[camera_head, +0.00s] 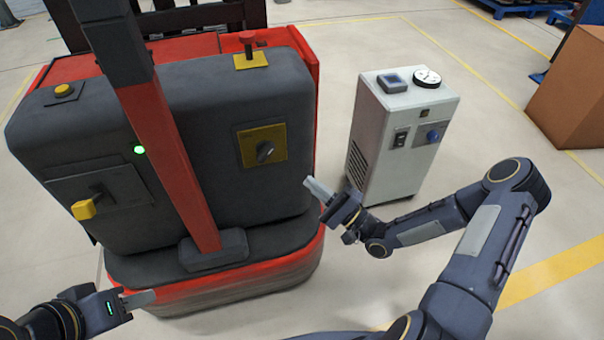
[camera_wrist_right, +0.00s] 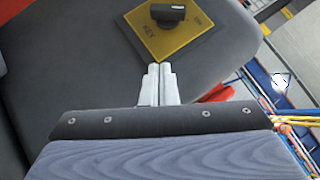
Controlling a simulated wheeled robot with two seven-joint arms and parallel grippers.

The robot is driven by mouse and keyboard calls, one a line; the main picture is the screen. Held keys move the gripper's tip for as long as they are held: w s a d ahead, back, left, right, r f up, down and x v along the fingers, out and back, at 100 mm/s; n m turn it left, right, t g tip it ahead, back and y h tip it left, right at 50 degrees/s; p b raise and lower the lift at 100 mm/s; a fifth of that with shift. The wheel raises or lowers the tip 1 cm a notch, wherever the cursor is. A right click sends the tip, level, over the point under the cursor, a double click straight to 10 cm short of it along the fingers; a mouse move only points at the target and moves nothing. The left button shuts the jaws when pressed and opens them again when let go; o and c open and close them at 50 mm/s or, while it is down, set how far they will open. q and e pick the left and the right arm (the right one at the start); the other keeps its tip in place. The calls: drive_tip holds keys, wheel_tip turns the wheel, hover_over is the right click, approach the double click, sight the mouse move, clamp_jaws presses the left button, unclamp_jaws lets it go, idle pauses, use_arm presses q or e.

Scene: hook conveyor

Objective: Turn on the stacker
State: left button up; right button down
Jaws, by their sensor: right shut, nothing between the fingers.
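The stacker (camera_head: 215,105) is a grey and red machine filling the left half of the head view. A black key knob (camera_head: 265,152) sits on a yellow plate (camera_head: 247,148) on its front right face. In the right wrist view the knob (camera_wrist_right: 167,12) is at the top edge, on the yellow plate (camera_wrist_right: 168,42) marked "KEY". A small green light (camera_head: 139,150) glows on the stacker. My right gripper (camera_head: 311,186) is shut and empty, right of and below the plate, apart from the knob. My left gripper (camera_head: 142,298) is low left; its finger gap is unclear.
A red mushroom button (camera_head: 247,39) and a yellow button (camera_head: 63,90) are on top of the stacker. A yellow-ended lever (camera_head: 84,208) juts from its left face. A white cabinet (camera_head: 390,145) stands close right. A cardboard box (camera_head: 575,95) is far right.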

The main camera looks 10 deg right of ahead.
drive_tip(key=shift+v, duration=1.5)
